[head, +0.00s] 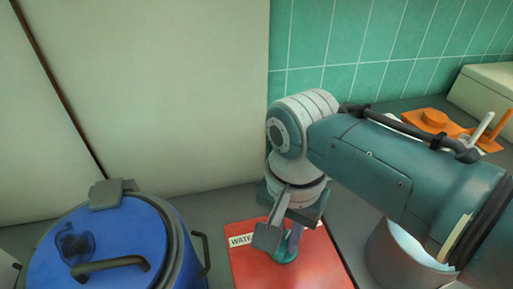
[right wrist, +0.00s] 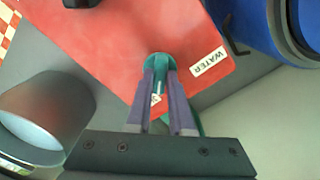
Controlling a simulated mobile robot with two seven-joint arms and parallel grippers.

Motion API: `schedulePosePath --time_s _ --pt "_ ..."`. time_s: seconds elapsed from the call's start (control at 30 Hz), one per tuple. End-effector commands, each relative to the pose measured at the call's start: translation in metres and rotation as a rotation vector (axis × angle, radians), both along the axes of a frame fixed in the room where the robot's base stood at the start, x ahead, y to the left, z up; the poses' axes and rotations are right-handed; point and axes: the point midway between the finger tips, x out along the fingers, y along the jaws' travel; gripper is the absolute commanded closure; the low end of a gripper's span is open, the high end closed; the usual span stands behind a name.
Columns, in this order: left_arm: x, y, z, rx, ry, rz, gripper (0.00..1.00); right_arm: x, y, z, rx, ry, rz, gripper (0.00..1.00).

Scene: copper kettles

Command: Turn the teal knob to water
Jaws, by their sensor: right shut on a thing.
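A red panel (head: 246,264) lies on the grey counter, with a white label reading WATER (head: 242,239); the label also shows in the right wrist view (right wrist: 209,62). The teal knob (head: 285,256) sits on the panel to the right of that label in the head view. In the right wrist view the knob (right wrist: 159,60) is between the fingertips of my right gripper (right wrist: 160,78), which is shut on it. A pale line shows on the knob between the fingers. A second small white label (right wrist: 155,99) is mostly hidden by the fingers. My left gripper is not in view.
A blue lidded pot (head: 105,240) with dark handles stands left of the panel. A grey metal pot (head: 392,262) stands to the right, partly behind my right arm. Orange items (head: 432,120) and a cream box (head: 487,90) are at the back right. A cream wall and green tiles close off the back.

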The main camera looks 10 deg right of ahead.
Motion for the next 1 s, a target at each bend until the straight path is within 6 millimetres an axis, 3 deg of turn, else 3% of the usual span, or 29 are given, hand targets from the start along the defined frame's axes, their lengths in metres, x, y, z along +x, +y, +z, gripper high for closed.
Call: schedulePosePath --time_s 0.63,1.0 --pt "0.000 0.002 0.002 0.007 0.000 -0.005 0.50 0.000 0.000 0.000 0.000 0.001 0.029 1.00" --pt "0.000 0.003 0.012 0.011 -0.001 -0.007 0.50 0.000 0.000 0.002 -0.001 0.002 0.260 1.00"
